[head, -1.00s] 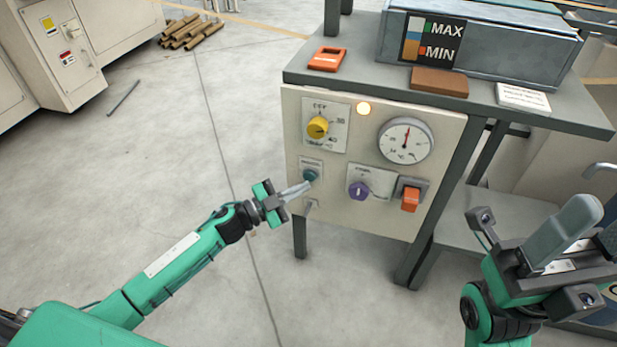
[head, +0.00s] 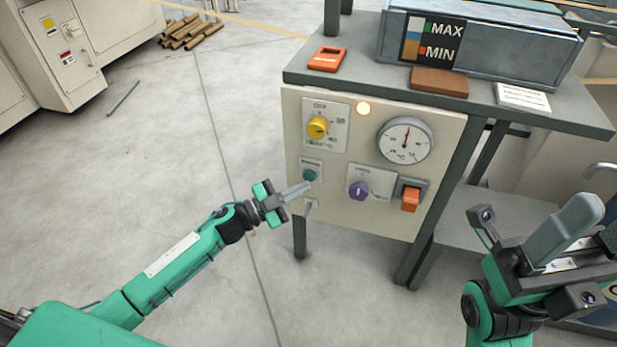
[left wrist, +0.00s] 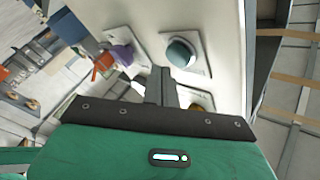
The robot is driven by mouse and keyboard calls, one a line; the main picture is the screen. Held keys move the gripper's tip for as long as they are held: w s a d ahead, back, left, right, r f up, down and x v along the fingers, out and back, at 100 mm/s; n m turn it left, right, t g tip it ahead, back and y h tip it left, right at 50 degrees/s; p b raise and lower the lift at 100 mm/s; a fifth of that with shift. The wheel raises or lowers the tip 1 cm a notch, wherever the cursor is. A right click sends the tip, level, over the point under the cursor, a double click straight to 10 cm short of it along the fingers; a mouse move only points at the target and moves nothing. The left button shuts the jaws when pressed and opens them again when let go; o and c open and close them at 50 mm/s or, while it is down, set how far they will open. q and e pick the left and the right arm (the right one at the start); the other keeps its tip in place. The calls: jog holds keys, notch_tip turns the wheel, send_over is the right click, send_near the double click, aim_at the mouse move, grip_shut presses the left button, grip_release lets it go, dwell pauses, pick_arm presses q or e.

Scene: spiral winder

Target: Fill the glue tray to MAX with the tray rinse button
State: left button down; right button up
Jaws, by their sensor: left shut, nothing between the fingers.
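The teal tray rinse button (head: 310,175) sits on a small plate at the left of the cream control panel; its label is too small to read. It also shows in the left wrist view (left wrist: 181,53). My left gripper (head: 308,186) is shut and empty, its tips just below the button, with a small gap apparent. Its fingers show in the left wrist view (left wrist: 160,85). The glue tray (head: 490,52) stands on the shelf above, with a MAX/MIN gauge (head: 428,40) on its front; the exact level is hard to read. My right gripper (head: 575,235) is at the right, apart from the panel.
An orange frame (head: 327,58), brown block (head: 440,81) and white card (head: 523,96) lie on the shelf.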

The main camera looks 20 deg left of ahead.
dwell(0.7)
pick_arm(q)
jog(key=shift+w, duration=0.1)
jog(key=shift+w, duration=0.3)
jog(key=shift+w+p, duration=0.3)
dwell(0.5)
jog(key=shift+w, duration=0.15)
dwell(0.5)
dwell(0.7)
dwell(0.6)
dwell(0.7)
